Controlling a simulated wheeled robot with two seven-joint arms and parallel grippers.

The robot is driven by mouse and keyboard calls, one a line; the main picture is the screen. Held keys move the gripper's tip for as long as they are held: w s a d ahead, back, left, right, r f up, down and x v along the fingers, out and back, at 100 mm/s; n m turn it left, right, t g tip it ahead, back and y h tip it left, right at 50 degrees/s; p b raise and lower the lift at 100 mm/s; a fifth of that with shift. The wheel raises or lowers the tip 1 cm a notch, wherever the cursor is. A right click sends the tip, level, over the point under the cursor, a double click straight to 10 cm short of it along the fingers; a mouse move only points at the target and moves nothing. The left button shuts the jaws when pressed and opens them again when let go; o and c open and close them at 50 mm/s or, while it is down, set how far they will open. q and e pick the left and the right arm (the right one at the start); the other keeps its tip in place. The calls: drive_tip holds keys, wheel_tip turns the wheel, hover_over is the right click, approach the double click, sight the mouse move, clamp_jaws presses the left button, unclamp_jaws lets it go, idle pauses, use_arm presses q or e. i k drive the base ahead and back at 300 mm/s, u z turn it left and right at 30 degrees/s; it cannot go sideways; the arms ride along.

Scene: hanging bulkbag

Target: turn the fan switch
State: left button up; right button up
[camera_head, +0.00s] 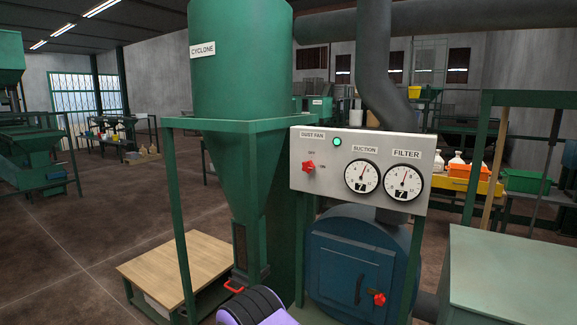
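The fan switch (308,167) is a small red knob on the left part of a light grey control panel (330,190). A "DUST FAN" label (312,135) sits above it. "OFF" is printed above the knob and "ON" to its right. The knob is too small to tell which mark it points at. A round green lamp (337,142) to its upper right looks lit. Neither of my grippers is in view, and nothing touches the knob.
Suction (362,177) and filter (403,182) dials sit right of the knob. A green cyclone (240,80) stands left of the panel, and a blue round housing (345,262) is below. A wooden-topped table (178,262) and a pale green bench (510,270) flank them.

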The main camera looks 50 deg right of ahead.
sight(308, 167)
drive_tip(key=z, duration=0.35)
drive_tip(key=i, duration=0.7)
drive_tip(key=z, duration=0.65)
